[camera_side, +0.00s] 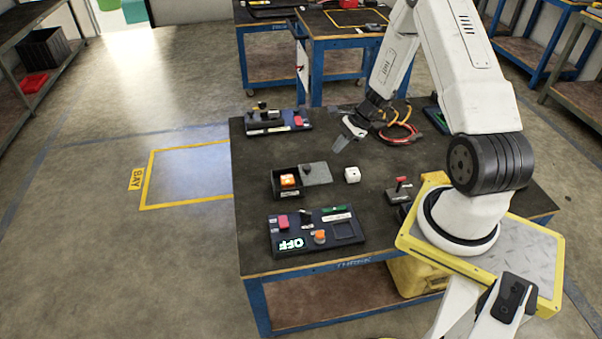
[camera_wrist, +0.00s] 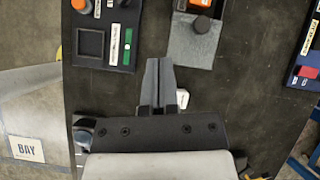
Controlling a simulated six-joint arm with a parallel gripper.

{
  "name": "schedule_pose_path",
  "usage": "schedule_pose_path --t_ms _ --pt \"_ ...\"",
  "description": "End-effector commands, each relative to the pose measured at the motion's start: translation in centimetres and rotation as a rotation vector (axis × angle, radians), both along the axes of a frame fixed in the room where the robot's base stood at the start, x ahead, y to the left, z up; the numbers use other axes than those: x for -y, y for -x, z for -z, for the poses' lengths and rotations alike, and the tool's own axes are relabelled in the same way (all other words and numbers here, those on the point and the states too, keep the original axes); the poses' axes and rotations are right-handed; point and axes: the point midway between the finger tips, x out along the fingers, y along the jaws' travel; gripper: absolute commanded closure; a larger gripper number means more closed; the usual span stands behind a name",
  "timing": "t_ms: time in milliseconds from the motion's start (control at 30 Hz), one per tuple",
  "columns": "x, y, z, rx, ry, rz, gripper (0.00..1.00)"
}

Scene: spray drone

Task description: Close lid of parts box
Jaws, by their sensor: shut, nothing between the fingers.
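The parts box (camera_side: 275,185) is a small dark open-topped box in the middle of the table, with an orange block (camera_side: 287,181) inside. Its grey lid (camera_side: 319,176), with a dark round knob (camera_side: 308,169), lies open to the right of the box. In the wrist view the lid (camera_wrist: 193,48) shows at the top, and the box beyond it is cut off by the frame edge. My gripper (camera_side: 340,148) is shut and empty, above the table and behind and right of the lid. In the wrist view its fingers (camera_wrist: 159,63) are together, apart from the lid.
A panel with an OFF display (camera_side: 316,232) lies in front, another device (camera_side: 278,122) behind. A small lever box (camera_side: 400,191) stands to the right. Cables (camera_side: 400,134) lie behind. Bare table surrounds the box.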

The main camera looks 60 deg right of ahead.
Motion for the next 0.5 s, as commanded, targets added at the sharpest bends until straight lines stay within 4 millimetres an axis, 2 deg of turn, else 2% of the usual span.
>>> schedule_pose_path --t_ms 33,100,200,333,500 --pt "1.4 0.5 1.2 0.000 -0.041 0.085 1.00" --pt "3.1 0.9 2.3 0.008 -0.086 0.189 1.00" --pt "5.0 1.6 3.8 0.020 -0.145 0.314 1.00" --pt "6.7 2.2 5.0 0.035 -0.194 0.424 1.00" --pt "7.5 2.5 5.6 0.043 -0.218 0.475 1.00"
